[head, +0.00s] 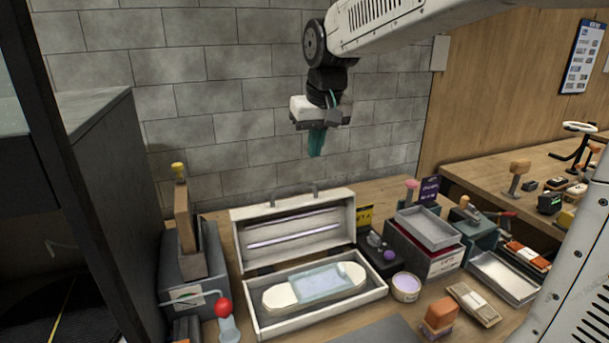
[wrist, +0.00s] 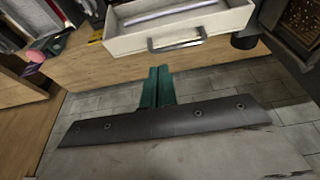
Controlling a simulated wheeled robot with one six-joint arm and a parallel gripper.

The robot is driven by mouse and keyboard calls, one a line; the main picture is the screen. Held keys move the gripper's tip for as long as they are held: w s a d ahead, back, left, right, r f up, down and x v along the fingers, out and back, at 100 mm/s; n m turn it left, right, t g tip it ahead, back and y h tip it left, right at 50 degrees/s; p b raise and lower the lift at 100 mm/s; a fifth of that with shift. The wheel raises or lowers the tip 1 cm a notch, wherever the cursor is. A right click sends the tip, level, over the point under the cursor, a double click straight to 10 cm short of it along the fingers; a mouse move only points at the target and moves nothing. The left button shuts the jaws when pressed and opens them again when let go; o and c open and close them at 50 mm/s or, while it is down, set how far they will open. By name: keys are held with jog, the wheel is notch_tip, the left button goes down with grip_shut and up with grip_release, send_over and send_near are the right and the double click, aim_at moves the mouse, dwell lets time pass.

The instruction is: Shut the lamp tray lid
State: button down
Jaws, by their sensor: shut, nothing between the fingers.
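The lamp tray is a white box on the bench. Its lid (head: 293,229) stands open and upright at the back, with lamp tubes on its inner face and a handle (head: 295,195) on its top edge. The tray base (head: 374,293) holds a white sole-shaped piece (head: 280,297) with a pale blue translucent panel (head: 322,281). My gripper (head: 316,153) is shut and empty, pointing down above and behind the lid. In the wrist view the gripper's green fingers (wrist: 157,85) are together, below the lid's handle (wrist: 177,40) and apart from it.
Left of the tray stands a dark box with a wooden block (head: 186,222) and a red-balled lever (head: 222,307). To the right are a small tub (head: 406,287), grey metal trays (head: 428,229) and a brush (head: 473,303). A grey block wall (head: 240,110) is behind.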

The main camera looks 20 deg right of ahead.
jog(key=w, duration=0.7)
send_over(304, 197)
jog(key=shift+t, duration=0.3)
jog(key=shift+w+f, duration=0.2)
jog(key=shift+f, duration=4.7)
jog(key=shift+s, duration=0.1)
